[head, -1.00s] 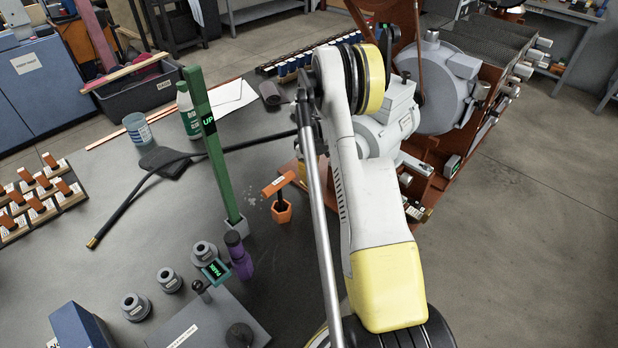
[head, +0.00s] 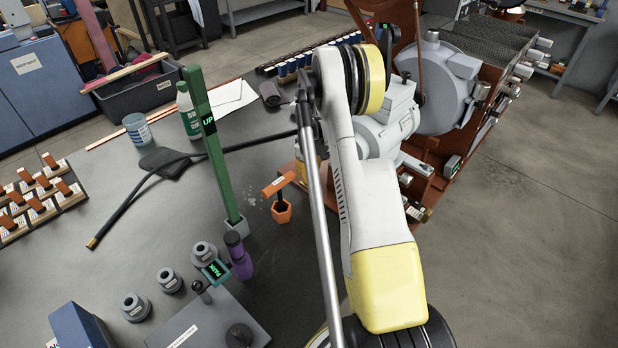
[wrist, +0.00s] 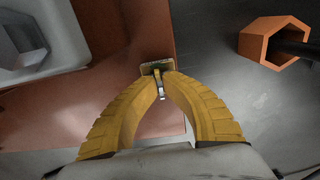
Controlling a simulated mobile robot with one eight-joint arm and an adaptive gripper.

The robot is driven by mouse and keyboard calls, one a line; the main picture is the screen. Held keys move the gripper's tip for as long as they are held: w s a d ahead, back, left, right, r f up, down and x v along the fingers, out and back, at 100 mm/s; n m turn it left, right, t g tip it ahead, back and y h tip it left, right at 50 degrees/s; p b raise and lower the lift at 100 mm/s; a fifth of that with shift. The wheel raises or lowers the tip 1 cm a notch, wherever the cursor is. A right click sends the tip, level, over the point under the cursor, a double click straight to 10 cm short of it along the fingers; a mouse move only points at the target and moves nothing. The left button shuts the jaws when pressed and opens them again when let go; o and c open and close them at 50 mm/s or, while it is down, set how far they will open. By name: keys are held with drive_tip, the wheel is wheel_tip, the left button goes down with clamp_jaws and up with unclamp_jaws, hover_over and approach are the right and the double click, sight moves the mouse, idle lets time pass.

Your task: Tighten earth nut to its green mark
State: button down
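In the wrist view, the two ribbed yellow fingers of my gripper (wrist: 159,84) converge over the edge of a reddish-brown plate (wrist: 145,30). A small dull brass-coloured piece and a bright metal bit (wrist: 161,93) show at and between the fingertips. This may be the earth nut or its stud, but it is too small to tell. I cannot see whether the fingers press on it. No green mark on a nut can be made out. In the head view my arm hides most of the gripper and the spot where it works.
An orange T-handled tool (head: 279,184) stands in an orange hexagonal holder (head: 282,213), right of the fingers in the wrist view (wrist: 257,48). A green post marked UP (head: 214,150), a purple bottle (head: 238,255) and grey knobs (head: 169,281) stand leftward. The roaster (head: 436,85) stands behind my arm.

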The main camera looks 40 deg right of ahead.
drive_tip(key=c, duration=1.4)
unclamp_jaws()
drive_tip(key=shift+f, duration=0.1)
wheel_tip(320, 180, up, 12)
drive_tip(key=shift+r, duration=0.1)
